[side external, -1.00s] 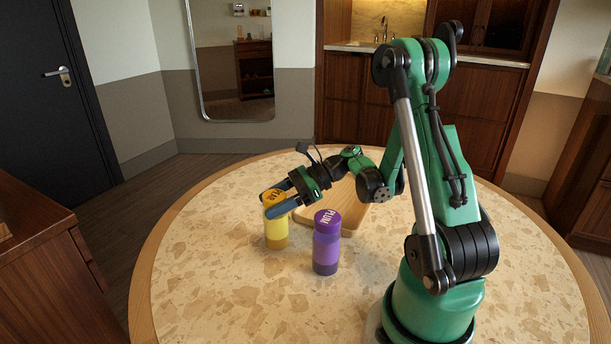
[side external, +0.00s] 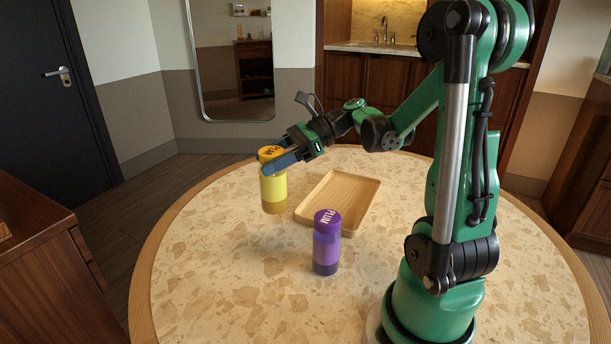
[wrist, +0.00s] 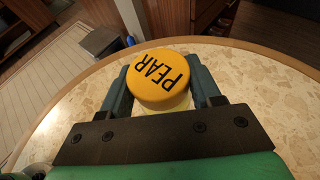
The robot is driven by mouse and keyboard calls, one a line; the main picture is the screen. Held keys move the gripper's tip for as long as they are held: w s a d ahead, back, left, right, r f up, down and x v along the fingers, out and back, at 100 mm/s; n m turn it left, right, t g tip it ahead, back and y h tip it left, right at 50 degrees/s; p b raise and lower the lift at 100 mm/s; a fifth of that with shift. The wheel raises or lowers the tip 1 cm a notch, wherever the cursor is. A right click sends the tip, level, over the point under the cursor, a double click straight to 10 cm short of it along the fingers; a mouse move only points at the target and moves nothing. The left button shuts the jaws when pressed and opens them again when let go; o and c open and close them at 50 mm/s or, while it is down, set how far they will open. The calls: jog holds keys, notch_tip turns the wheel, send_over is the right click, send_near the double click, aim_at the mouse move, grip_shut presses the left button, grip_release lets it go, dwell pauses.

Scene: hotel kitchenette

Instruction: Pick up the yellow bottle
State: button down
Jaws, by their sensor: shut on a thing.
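The yellow bottle (side external: 274,191) has an orange lid and a darker yellow base. It is upright and appears held above the table. My gripper (side external: 273,160) is shut on it near the top, with a blue finger across its side below the lid. In the wrist view, the orange lid (wrist: 160,76) reads PEAR and sits between the two fingers of my gripper (wrist: 163,88). The lid hides most of the bottle's body there.
A purple bottle (side external: 326,245) marked PLUM stands upright on the round speckled table (side external: 240,290). An empty wooden tray (side external: 340,192) lies behind it, just right of the yellow bottle. The table's front left is clear.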

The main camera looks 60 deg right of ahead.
notch_tip(320, 180, up, 14)
dwell(0.6)
jog(key=shift+r, duration=0.15)
jog(key=shift+r, duration=2.4)
notch_tip(320, 180, down, 5)
